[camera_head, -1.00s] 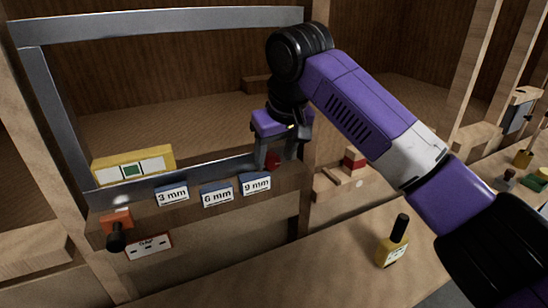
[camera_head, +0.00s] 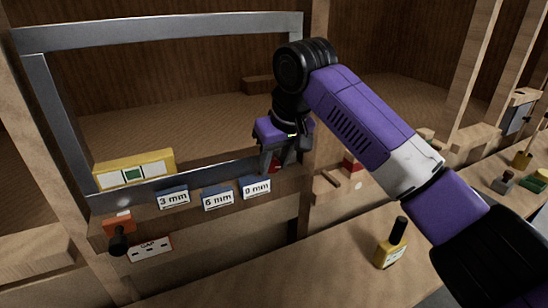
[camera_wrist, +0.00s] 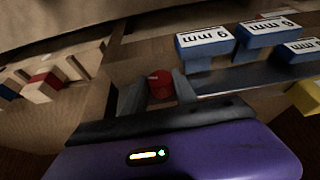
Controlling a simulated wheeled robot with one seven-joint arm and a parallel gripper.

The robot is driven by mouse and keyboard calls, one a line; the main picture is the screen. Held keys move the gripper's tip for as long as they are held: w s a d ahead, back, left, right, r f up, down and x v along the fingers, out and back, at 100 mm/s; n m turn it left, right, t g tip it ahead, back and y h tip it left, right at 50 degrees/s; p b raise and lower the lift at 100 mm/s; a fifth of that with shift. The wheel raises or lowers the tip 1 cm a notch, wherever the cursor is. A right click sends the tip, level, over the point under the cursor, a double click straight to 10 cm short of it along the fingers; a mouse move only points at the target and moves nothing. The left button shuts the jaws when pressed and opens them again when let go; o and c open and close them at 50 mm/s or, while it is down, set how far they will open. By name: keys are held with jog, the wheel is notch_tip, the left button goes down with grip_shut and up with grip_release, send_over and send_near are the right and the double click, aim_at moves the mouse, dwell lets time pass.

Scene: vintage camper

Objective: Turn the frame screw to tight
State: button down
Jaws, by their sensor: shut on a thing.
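The frame screw shows as a red knob (camera_wrist: 161,85) between my fingers in the wrist view. My gripper (camera_wrist: 158,92) is shut on it, with one grey finger on each side. In the head view my gripper (camera_head: 278,164) points down at the lower right corner of the grey metal frame (camera_head: 160,30), and the fingers mostly hide the knob. Blue blocks labelled 3 mm (camera_head: 172,198), 6 mm (camera_head: 217,199) and 9 mm (camera_head: 256,187) stand along the wooden sill. A sign reading GAP (camera_head: 150,249) is on the left below the sill.
A yellow gauge with a green square (camera_head: 134,168) stands behind the frame's lower bar at left. An orange piece with a black knob (camera_head: 118,238) is at the sill's left end. A yellow bottle with a black cap (camera_head: 392,246) stands on the bench. A red-topped block (camera_head: 350,162) is right of my gripper.

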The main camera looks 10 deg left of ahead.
jog(key=p, duration=0.1)
jog(key=g+y+p, duration=0.1)
jog(key=p, duration=0.1)
jog(key=shift+d+r+y+p, duration=0.1)
jog(key=shift+r+y+p, duration=0.2)
jog(key=shift+w+d+f+m+g+y+p, duration=0.15)
jog(key=shift+f+m+g+y+p, duration=0.2)
jog(key=shift+y+p, duration=0.55)
jog(key=c, duration=1)
grip_release()
jog(key=shift+f+h+b, duration=0.15)
jog(key=shift+h+b, duration=0.15)
